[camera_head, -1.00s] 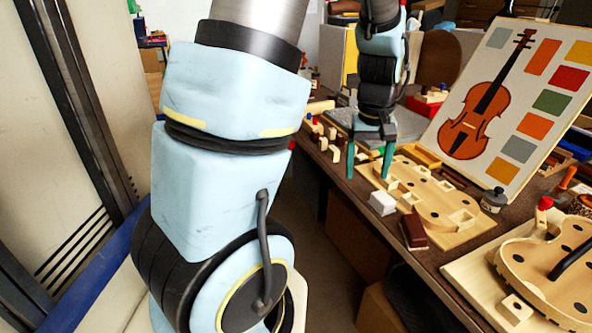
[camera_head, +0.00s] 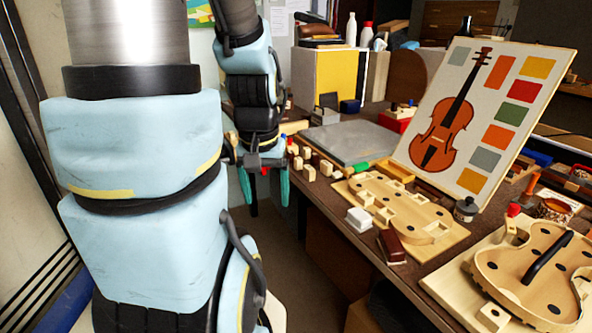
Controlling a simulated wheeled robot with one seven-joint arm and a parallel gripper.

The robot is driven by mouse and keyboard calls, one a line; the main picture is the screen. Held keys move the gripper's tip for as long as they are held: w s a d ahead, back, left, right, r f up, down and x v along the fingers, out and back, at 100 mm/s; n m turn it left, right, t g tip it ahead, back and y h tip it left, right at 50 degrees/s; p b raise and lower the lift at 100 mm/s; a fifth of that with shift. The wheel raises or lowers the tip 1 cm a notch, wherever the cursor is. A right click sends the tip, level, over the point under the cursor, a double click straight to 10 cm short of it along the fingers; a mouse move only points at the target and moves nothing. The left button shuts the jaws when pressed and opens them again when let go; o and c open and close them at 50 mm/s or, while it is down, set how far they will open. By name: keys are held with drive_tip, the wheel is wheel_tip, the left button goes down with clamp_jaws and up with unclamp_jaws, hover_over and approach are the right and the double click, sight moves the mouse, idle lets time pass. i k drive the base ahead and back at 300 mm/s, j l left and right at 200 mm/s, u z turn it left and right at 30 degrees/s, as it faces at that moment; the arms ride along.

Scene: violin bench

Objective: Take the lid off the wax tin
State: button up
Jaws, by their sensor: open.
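I cannot tell for sure which thing is the wax tin. A small dark grey pot with a paler top (camera_head: 466,209) stands at the right end of the wooden mould, in front of the violin board. A short round container with a brown speckled look (camera_head: 553,210) stands further right. My gripper is far from both and touches neither.
The bench holds a wooden mould (camera_head: 398,207), a white box (camera_head: 359,219), a dark red block (camera_head: 391,246), a grey slab (camera_head: 352,143) and a violin body (camera_head: 535,275). The violin board (camera_head: 520,90) leans behind. The floor left of the bench is clear.

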sight(467, 205)
drive_tip(key=i+z, duration=0.3)
drive_tip(key=i, duration=0.15)
drive_tip(key=i+z, duration=0.3)
drive_tip(key=i, duration=0.15)
